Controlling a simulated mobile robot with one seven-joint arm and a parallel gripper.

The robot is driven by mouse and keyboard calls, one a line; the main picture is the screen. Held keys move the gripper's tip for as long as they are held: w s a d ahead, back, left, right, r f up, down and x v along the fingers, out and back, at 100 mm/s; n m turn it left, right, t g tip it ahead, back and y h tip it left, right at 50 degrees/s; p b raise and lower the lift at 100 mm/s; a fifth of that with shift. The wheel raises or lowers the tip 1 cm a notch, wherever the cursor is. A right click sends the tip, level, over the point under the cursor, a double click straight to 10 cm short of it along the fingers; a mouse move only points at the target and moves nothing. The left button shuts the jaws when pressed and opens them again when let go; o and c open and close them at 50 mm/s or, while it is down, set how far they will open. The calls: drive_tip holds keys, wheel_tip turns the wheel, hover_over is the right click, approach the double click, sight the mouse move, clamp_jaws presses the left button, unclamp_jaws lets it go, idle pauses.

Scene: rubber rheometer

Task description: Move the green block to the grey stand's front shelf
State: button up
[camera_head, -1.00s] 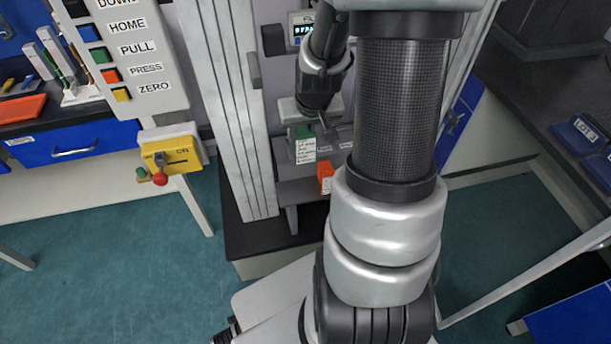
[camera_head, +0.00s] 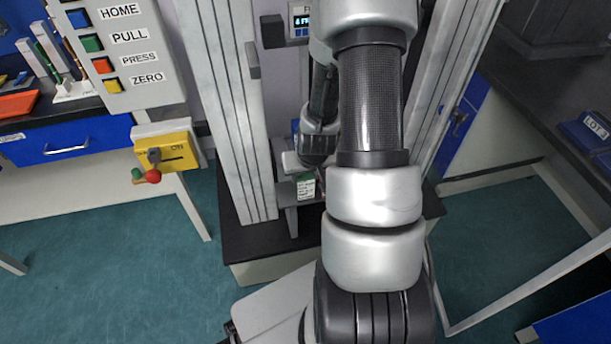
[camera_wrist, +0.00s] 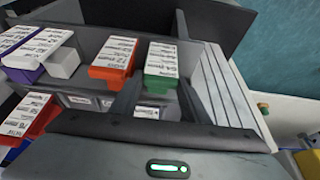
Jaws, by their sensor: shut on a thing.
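The green block (camera_head: 306,186) with a white label is at the grey stand's front shelf (camera_head: 285,197) in the head view. In the wrist view the green block (camera_wrist: 160,66) is between the two fingers of my gripper (camera_wrist: 158,92), which is shut on it. Whether its underside touches the shelf I cannot tell. An orange block (camera_wrist: 112,60) stands just left of it in the wrist view, close to my left finger. In the head view my arm hides the orange block and most of the stand.
In the wrist view a purple-and-white labelled block (camera_wrist: 35,48) and a red block (camera_wrist: 28,116) lie farther left. The pale upright column (camera_head: 235,110) rises left of the stand. A yellow switch box (camera_head: 165,150) and labelled button panel (camera_head: 125,50) are farther left.

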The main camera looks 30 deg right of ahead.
drive_tip(key=shift+f, duration=0.2)
drive_tip(key=o, duration=1.2)
drive_tip(key=shift+r, duration=0.1)
drive_tip(key=shift+c, duration=0.2)
drive_tip(key=shift+r, duration=0.3)
drive_tip(key=p+v, duration=0.3)
drive_tip(key=v, duration=0.8)
drive_tip(key=shift+s+r, duration=0.3)
drive_tip(key=shift+a, duration=0.1)
